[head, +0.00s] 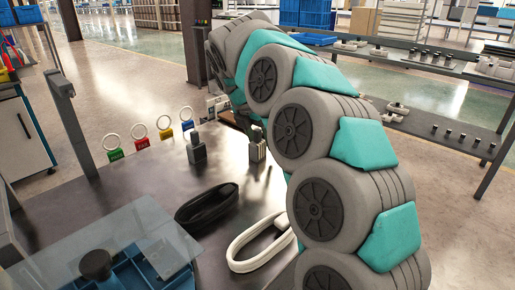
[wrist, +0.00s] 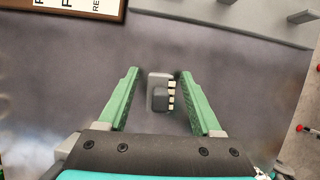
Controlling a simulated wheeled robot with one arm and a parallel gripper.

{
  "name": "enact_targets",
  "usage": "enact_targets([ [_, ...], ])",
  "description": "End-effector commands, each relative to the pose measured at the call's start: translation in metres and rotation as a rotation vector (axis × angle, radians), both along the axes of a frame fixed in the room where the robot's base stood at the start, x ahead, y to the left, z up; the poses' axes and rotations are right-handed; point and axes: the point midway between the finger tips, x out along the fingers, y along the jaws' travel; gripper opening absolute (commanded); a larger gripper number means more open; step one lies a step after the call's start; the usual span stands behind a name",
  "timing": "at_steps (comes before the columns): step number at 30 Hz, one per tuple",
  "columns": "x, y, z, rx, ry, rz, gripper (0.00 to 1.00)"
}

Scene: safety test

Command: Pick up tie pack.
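My gripper (wrist: 159,73) is open, its two green fingers spread apart and pointing down toward the dark tabletop. A small grey block with a row of cream pieces along one side (wrist: 159,92) shows in the gap between the fingers, with clear space on both sides. It appears to be the striped grey block (head: 257,149) beside my arm in the head view. No label shows, so I cannot tell for sure that it is the tie pack. My gripper is mostly hidden behind my arm in the head view.
A dark block with a knob (head: 197,151) stands to the left. Coloured ringed tags (head: 165,134) line the back edge. A black loop (head: 207,206) and a white loop (head: 259,241) lie nearer, by a clear panel (head: 125,235). A framed sign (wrist: 70,8) borders the wrist view.

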Motion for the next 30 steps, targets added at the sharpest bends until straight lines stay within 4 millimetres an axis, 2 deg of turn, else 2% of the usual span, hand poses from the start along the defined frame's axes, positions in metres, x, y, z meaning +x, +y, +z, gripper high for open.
enact_targets([
  [2,-0.0001,-0.0001,0.0000,0.000,0.000,0.000,0.56],
  [17,-0.0001,-0.0002,-0.0001,-0.001,0.001,0.000,0.00],
  [30,0.0000,-0.0002,0.0005,-0.001,0.001,0.000,0.00],
])
